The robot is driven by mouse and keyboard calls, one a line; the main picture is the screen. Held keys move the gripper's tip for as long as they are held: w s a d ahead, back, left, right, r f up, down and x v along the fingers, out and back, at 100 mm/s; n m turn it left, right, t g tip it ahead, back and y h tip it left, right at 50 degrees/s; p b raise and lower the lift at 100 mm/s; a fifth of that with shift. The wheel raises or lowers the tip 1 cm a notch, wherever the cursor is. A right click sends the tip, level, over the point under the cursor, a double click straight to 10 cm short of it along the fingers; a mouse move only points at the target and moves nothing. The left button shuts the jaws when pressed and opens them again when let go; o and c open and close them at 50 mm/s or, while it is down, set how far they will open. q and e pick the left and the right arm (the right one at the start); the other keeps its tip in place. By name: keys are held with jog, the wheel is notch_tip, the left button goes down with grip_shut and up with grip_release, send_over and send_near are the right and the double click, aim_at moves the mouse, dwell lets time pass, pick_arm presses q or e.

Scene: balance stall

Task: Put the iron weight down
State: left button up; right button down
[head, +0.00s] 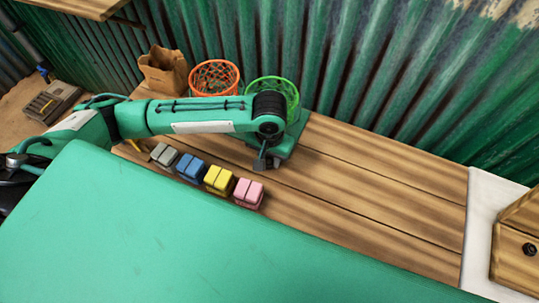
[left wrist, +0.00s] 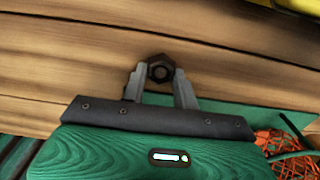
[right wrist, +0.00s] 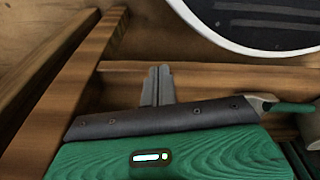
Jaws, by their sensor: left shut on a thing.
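The iron weight (left wrist: 160,69) is a small dark hexagonal piece with a round recess in its top. In the left wrist view it sits between the fingertips of my left gripper (left wrist: 160,77), which is shut on it. In the head view my left gripper (head: 261,163) points down over the wooden counter, right of the coloured blocks; the weight cannot be made out there. Whether the weight touches the wood is unclear. My right gripper (right wrist: 158,82) shows only in the right wrist view, with its fingers together and nothing between them.
Grey (head: 164,155), blue (head: 190,168), yellow (head: 218,180) and pink (head: 248,193) blocks stand in a row on the counter (head: 370,205). An orange basket (head: 214,78), a green basket (head: 290,88) and a paper bag (head: 163,71) stand behind. The counter's right side is clear.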

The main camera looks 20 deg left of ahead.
pick_arm(q)
jog(key=o, duration=1)
